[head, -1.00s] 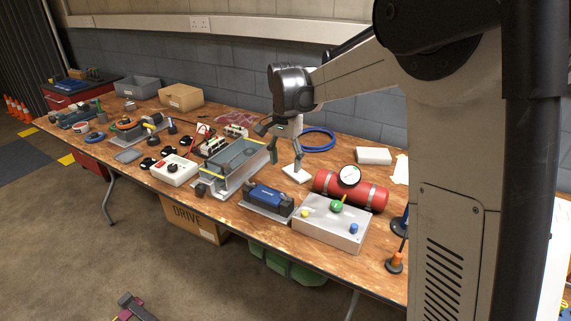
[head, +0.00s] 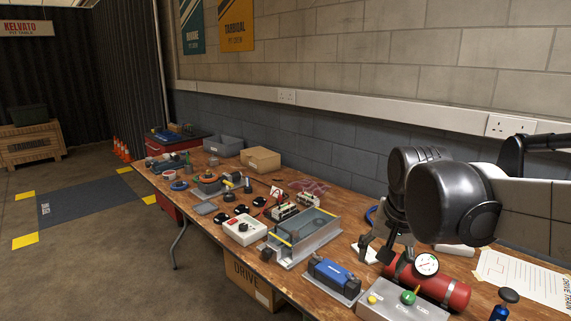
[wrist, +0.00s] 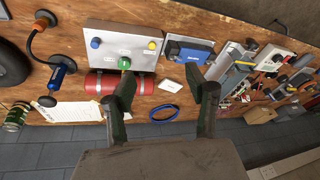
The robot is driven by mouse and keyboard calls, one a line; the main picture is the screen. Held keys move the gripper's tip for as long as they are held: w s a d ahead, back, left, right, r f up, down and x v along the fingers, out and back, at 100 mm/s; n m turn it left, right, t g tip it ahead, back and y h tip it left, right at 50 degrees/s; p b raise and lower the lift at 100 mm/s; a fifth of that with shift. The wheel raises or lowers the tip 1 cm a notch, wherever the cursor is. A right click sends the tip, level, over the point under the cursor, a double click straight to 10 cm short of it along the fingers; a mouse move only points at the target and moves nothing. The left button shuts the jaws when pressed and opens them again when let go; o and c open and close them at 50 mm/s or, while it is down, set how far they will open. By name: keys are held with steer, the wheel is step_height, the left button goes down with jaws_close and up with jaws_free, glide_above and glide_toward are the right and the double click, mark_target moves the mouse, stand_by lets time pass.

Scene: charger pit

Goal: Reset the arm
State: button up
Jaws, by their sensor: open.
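My gripper (head: 375,250) is at the right of the head view, above the back part of the workbench (head: 215,222), with my dark wrist joints partly in front of it. In the wrist view my gripper (wrist: 167,92) shows two green-grey fingers spread wide with nothing between them. Below and beyond the fingers lie a red cylinder with a gauge (wrist: 100,84) and a small white block (wrist: 194,77). The gripper looks apart from both.
A cardboard box (head: 262,159) and grey bin (head: 223,145) stand farther back. The block wall (head: 330,148) runs behind.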

steer(key=s+f+n+t, duration=0.3)
steer(key=s+n, duration=0.1)
steer(key=s, duration=1)
steer(key=shift+s+f, duration=0.15)
steer(key=shift+f, duration=0.2)
